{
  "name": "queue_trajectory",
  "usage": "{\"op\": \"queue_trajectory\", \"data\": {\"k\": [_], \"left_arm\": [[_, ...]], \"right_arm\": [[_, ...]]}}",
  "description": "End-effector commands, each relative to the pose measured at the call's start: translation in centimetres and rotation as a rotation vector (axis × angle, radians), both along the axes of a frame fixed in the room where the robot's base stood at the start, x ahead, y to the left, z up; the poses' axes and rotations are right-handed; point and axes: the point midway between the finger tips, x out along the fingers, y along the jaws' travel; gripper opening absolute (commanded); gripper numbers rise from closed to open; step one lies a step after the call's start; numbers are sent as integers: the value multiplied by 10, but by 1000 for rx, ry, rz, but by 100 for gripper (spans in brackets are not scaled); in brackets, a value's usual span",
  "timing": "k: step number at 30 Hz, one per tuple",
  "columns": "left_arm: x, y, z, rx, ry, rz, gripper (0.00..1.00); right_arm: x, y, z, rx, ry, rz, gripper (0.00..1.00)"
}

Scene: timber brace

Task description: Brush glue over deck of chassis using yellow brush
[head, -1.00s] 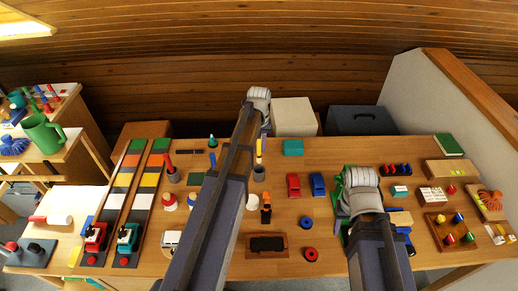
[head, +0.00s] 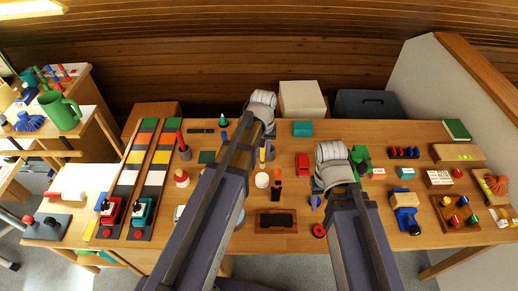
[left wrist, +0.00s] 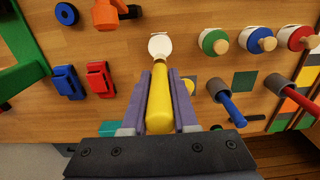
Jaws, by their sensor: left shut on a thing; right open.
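My left gripper (left wrist: 160,88) is shut on the yellow brush (left wrist: 160,108). The brush's far end points at a round white pot (left wrist: 160,46); I cannot tell whether it touches it. In the head view the brush (head: 262,155) shows beside my left gripper (head: 267,137), and the white pot (head: 262,180) lies just nearer. A blue vehicle with a pale top (head: 405,214), possibly the chassis, stands on the right side of the bench. My right gripper (head: 330,182) is open, its fingers mostly hidden by its arm, over the middle of the bench left of the blue vehicle.
A framed black pad (head: 277,220) lies at the front. A red car (head: 302,164), a green vehicle (head: 361,160) and a red ring (head: 319,230) surround my right gripper. Block trays (head: 458,213) stand at right, colored strips (head: 150,165) at left. Bare bench shows front right.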

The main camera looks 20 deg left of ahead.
Motion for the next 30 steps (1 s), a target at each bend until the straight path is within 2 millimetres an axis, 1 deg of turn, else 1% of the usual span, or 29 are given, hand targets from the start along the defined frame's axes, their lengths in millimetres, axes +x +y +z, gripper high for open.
{"op": "queue_trajectory", "data": {"k": [8,19,23,30], "left_arm": [[0,0,-18,0,0,0,0],[0,1,-55,0,0,1,0],[0,1,-60,0,0,0,0],[0,1,-59,0,0,1,0]], "right_arm": [[0,0,-19,0,0,0,50],[0,0,-55,0,0,0,50],[0,0,-60,0,0,0,50],[0,0,-59,0,0,0,50]]}}
